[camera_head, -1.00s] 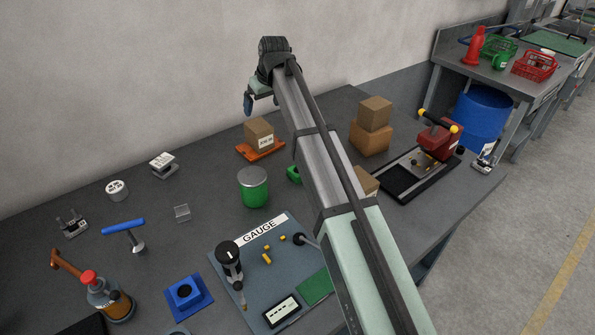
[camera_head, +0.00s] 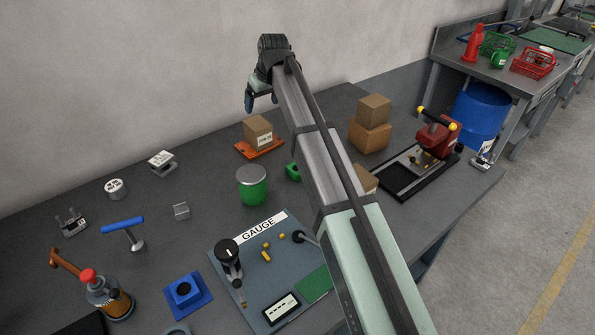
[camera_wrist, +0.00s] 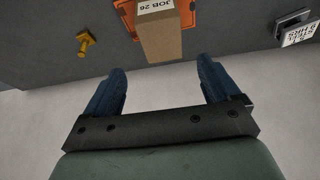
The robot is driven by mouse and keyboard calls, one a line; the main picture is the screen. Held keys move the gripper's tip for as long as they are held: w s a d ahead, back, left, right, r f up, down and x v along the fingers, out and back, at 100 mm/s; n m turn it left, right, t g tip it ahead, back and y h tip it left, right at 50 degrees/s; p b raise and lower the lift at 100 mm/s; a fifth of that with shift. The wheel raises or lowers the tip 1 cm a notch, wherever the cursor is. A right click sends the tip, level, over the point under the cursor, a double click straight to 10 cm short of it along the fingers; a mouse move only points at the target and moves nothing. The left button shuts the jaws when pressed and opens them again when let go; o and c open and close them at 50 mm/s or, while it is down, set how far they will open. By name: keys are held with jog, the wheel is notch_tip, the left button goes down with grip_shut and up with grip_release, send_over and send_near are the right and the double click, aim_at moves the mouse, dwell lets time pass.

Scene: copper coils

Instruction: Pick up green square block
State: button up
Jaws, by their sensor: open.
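A green block (camera_head: 292,172) sits on the dark table, just right of the green can with a grey lid (camera_head: 252,184). My arm hides its right side, so I cannot tell its full shape. My gripper (camera_head: 262,101) is high at the back of the table near the wall, well away from the green block. In the wrist view my gripper (camera_wrist: 162,72) shows two blue fingers spread apart with nothing held between them. The green block is not in the wrist view.
A cardboard box (camera_head: 258,132) on an orange tray (camera_head: 272,150) stands near my gripper. Two stacked boxes (camera_head: 371,125) stand right of my arm. The gauge board (camera_head: 228,262) lies in front, with a blue block (camera_head: 185,290) to its left.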

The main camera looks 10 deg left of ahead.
jog(key=d, duration=0.3)
jog(key=m+g+h, duration=0.3)
jog(key=m, duration=1.5)
send_near(295, 175)
jog(key=w+d+r, duration=0.1)
jog(key=w+r, duration=0.3)
notch_tip(295, 175, down, 8)
jog(key=shift+f, duration=0.15)
jog(key=shift+a+f, duration=0.2)
jog(key=shift+f, duration=1.1)
jog(key=shift+a+f, duration=0.25)
jog(key=shift+f, duration=1.1)
jog(key=shift+c, duration=0.3)
jog(key=shift+s, duration=0.1)
jog(key=c, duration=1.2)
